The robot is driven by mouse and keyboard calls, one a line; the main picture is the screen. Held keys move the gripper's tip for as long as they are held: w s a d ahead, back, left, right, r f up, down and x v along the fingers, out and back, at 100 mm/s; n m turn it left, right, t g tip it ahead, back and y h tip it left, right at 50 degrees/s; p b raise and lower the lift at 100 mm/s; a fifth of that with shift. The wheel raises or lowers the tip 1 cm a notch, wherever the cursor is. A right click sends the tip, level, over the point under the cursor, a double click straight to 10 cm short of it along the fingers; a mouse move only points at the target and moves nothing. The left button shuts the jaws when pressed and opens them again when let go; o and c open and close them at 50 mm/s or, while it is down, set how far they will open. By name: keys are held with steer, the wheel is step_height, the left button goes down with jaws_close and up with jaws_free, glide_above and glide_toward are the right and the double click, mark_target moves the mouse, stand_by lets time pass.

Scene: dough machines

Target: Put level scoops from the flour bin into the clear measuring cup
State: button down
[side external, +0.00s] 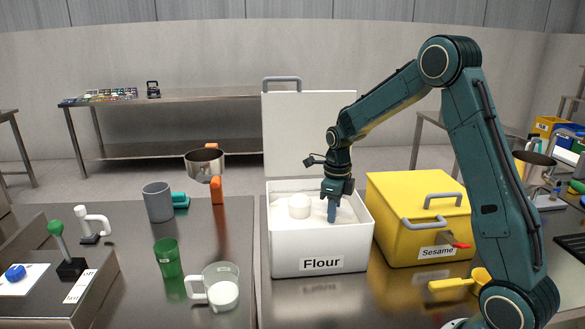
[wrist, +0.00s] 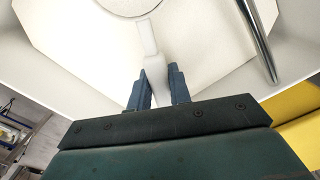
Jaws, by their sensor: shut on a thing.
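The white flour bin (side external: 320,245), labelled Flour, stands open with its lid raised behind it. It holds white flour. My gripper (side external: 332,212) reaches down into the bin and is shut on the white handle of the scoop (wrist: 148,45). The scoop's round white cup (side external: 299,206) shows to the left of my fingers, at the flour; how full it is cannot be told. The clear measuring cup (side external: 221,288) stands upright at the front left of the bin, with white flour in it.
A thin metal bar (wrist: 258,40) spans part of the bin at right in the wrist view. A yellow Sesame bin (side external: 420,215) stands close on the right.

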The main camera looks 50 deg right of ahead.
steer(key=shift+w+d, duration=2)
steer(key=shift+w, duration=0.05)
stand_by(3.0)
steer(key=shift+s+a, duration=0.1)
steer(key=shift+s+a, duration=2.35)
steer(key=shift+r, duration=0.2)
